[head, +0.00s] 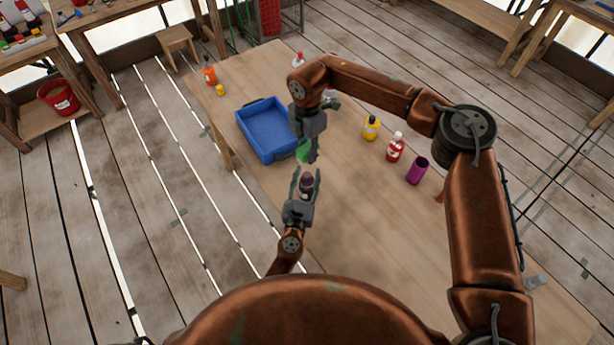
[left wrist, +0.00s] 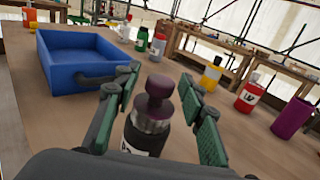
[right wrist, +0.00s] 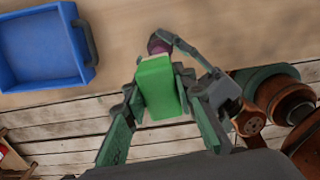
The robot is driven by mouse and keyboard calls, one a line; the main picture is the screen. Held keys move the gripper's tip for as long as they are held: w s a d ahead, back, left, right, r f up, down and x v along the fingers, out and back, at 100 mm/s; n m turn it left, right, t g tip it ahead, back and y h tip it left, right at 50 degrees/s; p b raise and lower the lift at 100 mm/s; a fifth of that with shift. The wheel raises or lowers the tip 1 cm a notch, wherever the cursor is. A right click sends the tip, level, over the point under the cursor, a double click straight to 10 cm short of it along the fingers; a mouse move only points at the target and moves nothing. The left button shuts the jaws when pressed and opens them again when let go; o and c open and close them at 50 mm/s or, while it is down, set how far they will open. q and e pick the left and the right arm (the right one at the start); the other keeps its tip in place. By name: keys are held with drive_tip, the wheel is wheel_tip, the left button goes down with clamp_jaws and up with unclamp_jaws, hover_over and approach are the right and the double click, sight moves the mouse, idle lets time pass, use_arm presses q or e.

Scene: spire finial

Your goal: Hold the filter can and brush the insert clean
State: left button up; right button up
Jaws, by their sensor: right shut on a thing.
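A dark can with a white label and a purple knobbed top (left wrist: 157,98) stands between the fingers of my left gripper (head: 304,183). In the left wrist view the fingers (left wrist: 163,115) are spread, with a gap on the right side. My right gripper (head: 311,158) is shut on a green block (right wrist: 158,88), which has a pale edge at its far end. The green block also shows partly in the head view (head: 303,152), close above the can. In the right wrist view the purple top (right wrist: 157,44) shows just beyond the block. I cannot tell whether they touch. Any insert inside the can is hidden.
A blue tray (head: 240,128) lies on the wooden table (head: 370,232), left of my right gripper. A yellow bottle (head: 371,128), a red bottle (head: 395,149) and a purple cup (head: 417,171) stand to the right. Orange and small yellow containers stand at the far left corner.

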use_arm(q)
clamp_jaws()
idle(1.0)
use_arm(e)
drive_tip(key=shift+f, duration=3.9)
